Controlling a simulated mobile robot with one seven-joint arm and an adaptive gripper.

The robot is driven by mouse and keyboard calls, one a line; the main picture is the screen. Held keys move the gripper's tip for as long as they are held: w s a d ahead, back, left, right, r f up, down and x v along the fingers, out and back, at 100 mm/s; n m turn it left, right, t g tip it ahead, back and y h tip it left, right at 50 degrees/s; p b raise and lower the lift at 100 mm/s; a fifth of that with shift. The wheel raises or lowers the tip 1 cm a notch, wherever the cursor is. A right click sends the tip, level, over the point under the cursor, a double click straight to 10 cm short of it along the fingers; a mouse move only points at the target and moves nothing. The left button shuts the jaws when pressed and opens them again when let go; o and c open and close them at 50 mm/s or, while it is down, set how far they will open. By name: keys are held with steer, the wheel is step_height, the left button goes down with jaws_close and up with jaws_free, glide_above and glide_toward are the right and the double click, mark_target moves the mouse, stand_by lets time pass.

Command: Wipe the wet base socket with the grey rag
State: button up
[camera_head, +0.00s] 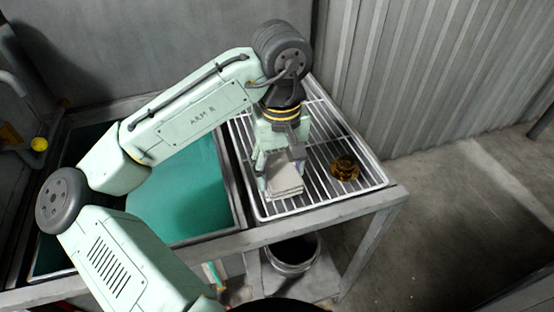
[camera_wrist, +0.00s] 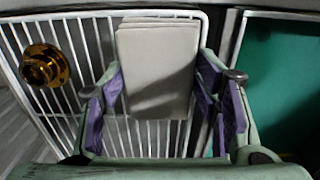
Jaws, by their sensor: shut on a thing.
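The grey rag (camera_head: 285,180) is a folded, flat pad at the end of my gripper (camera_head: 279,160), over the left part of the white wire rack. In the wrist view the rag (camera_wrist: 158,60) sits between the two fingers of my gripper (camera_wrist: 160,88), which is shut on it. A brass-coloured round flanged piece, seemingly the base socket (camera_head: 345,167), lies on the rack to the right of the rag, clear of it. In the wrist view the socket (camera_wrist: 44,66) is at the left, with a dark central hole. I cannot tell whether it is wet.
The white wire rack (camera_head: 374,181) rests on a grey metal frame (camera_head: 345,207). A basin of teal liquid (camera_head: 185,195) lies left of the rack. A metal bucket (camera_head: 293,266) stands below. A corrugated wall (camera_head: 400,80) rises behind the rack.

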mark_target(274, 157)
steer(key=shift+s, duration=0.25)
steer(key=shift+w+a, duration=0.2)
steer(key=shift+w, duration=0.5)
steer(key=shift+w+a, duration=0.25)
steer(key=shift+w, duration=0.45)
steer(key=shift+w+a, duration=0.2)
steer(key=shift+w, duration=0.5)
steer(key=shift+s+d, duration=0.25)
steer(key=shift+s, duration=0.45)
steer(key=shift+s+d, duration=0.2)
steer(key=shift+s, duration=0.5)
steer(key=shift+s+d, duration=0.25)
steer(key=shift+s, duration=0.45)
steer(key=shift+w, duration=0.1)
steer(key=shift+w+a, duration=0.25)
steer(key=shift+w, duration=0.4)
steer(key=shift+w+a, duration=0.2)
steer(key=shift+w, duration=0.5)
steer(key=shift+w+a, duration=0.25)
steer(key=shift+w, duration=0.4)
